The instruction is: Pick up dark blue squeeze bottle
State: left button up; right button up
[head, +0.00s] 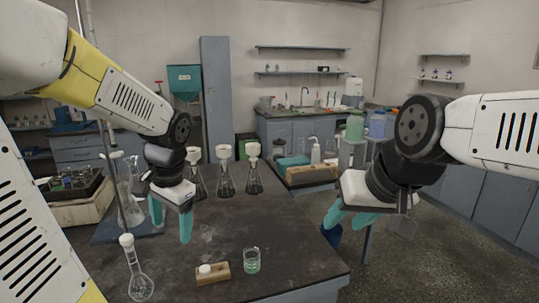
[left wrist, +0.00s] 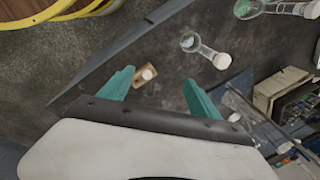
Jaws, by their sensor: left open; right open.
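I cannot pick out a dark blue squeeze bottle for certain in either view. A dark blue object (head: 332,236) shows partly below my right gripper, beyond the table edge; its shape is too hidden to name. My left gripper (head: 171,218) is open and empty above the left part of the dark table (head: 205,240). In the left wrist view its open fingers (left wrist: 158,82) have a small wooden block (left wrist: 140,78) with a white piece in sight between them, lower down. My right gripper (head: 350,217) is open and empty near the table's right edge.
A beaker with green liquid (head: 252,261), the wooden block (head: 213,274) and a round flask (head: 140,284) stand at the table's front. Several flasks with white tops (head: 225,172) stand behind. A blue container (head: 377,125) and a green one (head: 355,125) stand back right.

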pick_arm(q)
jog(key=shift+o, duration=0.3)
jog(key=s+d+r+n+t+h, duration=0.4)
jog(key=s+d+r, duration=0.3)
jog(key=s+d, duration=0.1)
jog(key=shift+s+d+r+n+t, duration=0.2)
jog(key=shift+s+n+t, duration=0.1)
jog(key=shift+n, duration=0.1)
